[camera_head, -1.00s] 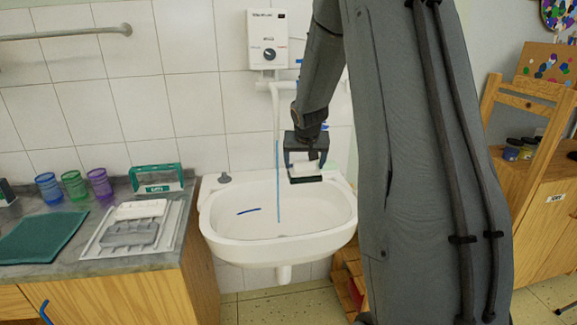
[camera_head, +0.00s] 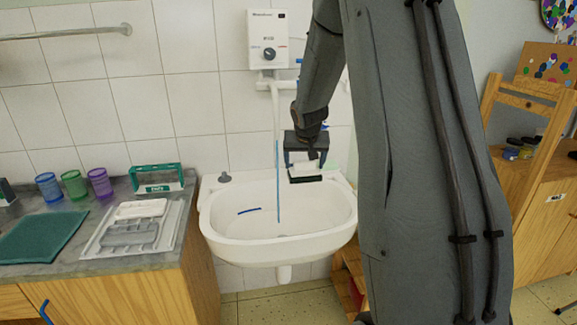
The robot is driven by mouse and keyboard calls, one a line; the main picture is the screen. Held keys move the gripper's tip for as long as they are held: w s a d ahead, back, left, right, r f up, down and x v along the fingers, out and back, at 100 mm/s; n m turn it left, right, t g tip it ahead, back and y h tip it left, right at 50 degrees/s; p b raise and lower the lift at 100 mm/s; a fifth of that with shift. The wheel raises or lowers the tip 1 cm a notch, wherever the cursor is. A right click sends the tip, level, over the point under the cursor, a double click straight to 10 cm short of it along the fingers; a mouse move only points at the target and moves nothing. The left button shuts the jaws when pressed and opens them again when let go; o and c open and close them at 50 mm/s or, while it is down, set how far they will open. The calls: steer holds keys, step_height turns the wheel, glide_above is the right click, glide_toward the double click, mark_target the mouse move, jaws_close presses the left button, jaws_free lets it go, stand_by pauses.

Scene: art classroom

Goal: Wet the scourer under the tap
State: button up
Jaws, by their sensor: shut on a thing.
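My gripper (camera_head: 305,172) points down over the back right of the white sink (camera_head: 222,240). It is shut on the scourer (camera_head: 304,172), a pale block with a dark underside, partly hidden by the fingers. The tap is a white spout (camera_head: 276,112) coming down from the wall heater (camera_head: 268,40). A thin blue stream of water (camera_head: 278,185) runs straight down from it into the basin. The scourer appears to the right of the stream, with a gap between them in this view.
A counter on the left holds a grey tray (camera_head: 90,252) with pale blocks, a green cloth (camera_head: 42,236), coloured cups (camera_head: 74,184) and a green-framed holder (camera_head: 155,179). A blue streak (camera_head: 249,211) lies in the basin. A wooden easel (camera_head: 500,105) stands right.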

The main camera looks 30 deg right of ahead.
steer(key=s+d+r+p, duration=0.1)
steer(key=s+r+p, duration=0.3)
steer(key=shift+s+d+p, duration=0.2)
steer(key=shift+s+p, duration=0.1)
steer(key=shift+s, duration=0.1)
stand_by(0.9)
